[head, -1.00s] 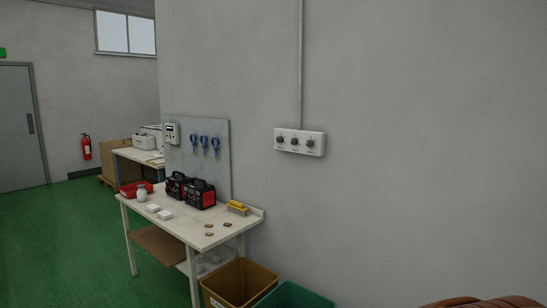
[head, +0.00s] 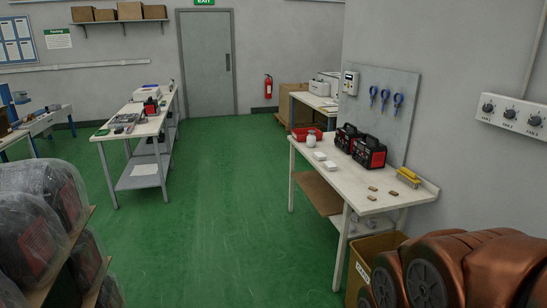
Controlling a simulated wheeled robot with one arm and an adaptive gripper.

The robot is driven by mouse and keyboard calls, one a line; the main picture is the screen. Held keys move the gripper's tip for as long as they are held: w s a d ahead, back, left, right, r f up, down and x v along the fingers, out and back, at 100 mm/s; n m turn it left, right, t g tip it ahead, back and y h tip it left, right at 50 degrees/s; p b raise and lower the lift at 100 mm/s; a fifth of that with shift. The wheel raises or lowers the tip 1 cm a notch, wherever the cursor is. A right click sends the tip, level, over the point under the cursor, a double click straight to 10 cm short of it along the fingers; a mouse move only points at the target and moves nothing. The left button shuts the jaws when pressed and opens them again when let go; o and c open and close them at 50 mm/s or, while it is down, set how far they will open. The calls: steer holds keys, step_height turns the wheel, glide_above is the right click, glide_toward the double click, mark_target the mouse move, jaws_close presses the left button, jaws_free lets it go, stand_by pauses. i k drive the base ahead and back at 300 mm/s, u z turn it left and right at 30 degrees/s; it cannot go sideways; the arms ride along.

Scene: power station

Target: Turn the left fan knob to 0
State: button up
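The white fan control panel (head: 498,120) is on the grey wall at the right edge of the head view. It has three dark round knobs in a row with small labels below them. The left fan knob (head: 488,107) is nearest the panel's left end. The middle knob (head: 510,113) and the right knob (head: 535,120) follow to its right. The knobs are too small to read their settings for certain. My gripper is not seen in the head view.
A white workbench (head: 335,178) stands against the wall, left of the panel, with black-and-red devices (head: 369,152) on it. A brown bin (head: 372,258) is below its right end. Wrapped machines (head: 30,235) fill the lower left. Green floor (head: 225,220) is clear between.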

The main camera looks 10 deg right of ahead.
mark_target(487, 108)
steer(key=u, duration=0.4)
steer(key=i, duration=3.1)
steer(key=z, duration=1.7)
steer(key=i, duration=0.75)
steer(key=z, duration=0.8)
